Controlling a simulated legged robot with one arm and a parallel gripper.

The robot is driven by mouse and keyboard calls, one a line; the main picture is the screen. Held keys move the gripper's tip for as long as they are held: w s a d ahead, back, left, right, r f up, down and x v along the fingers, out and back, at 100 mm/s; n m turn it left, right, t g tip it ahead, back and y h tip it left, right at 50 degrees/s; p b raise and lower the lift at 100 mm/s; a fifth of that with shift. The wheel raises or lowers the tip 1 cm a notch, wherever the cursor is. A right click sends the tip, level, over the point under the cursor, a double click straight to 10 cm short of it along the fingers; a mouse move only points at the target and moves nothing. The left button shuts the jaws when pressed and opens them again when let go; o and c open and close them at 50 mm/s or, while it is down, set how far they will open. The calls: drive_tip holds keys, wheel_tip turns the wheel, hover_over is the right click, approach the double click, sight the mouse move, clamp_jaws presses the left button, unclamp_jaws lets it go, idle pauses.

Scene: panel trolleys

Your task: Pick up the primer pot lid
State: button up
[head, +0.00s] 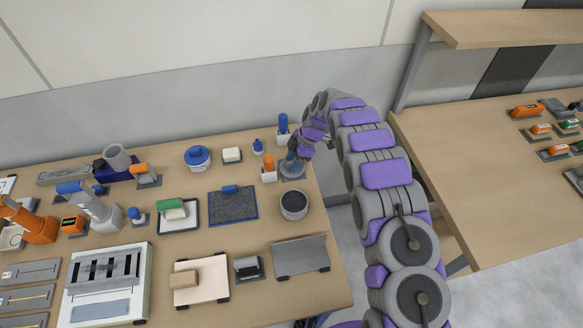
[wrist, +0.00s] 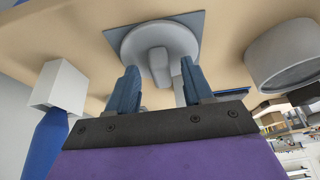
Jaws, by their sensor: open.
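The primer pot lid, a pale grey disc with a raised handle, lies on a dark square pad in the wrist view (wrist: 130,42). In the head view the lid (head: 293,173) is at the table's right side, partly hidden by my gripper. My gripper (head: 291,157) is above it, pointing down. In the wrist view my gripper (wrist: 160,76) is open, its two blue-grey fingers on either side of the lid's handle. I cannot tell whether they touch it. The likely primer pot (head: 293,205), a grey round can, stands nearer on the table; it also shows in the wrist view (wrist: 288,52).
An orange-and-white item (head: 268,170) stands close left of the lid, and a blue bottle (head: 283,125) stands behind. A dark pad with a blue handle (head: 233,204) lies to the left. The table's right edge is close. A second table (head: 470,175) stands right.

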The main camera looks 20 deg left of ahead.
drive_tip(key=shift+r, duration=0.1)
drive_tip(key=shift+c, duration=0.3)
clamp_jaws()
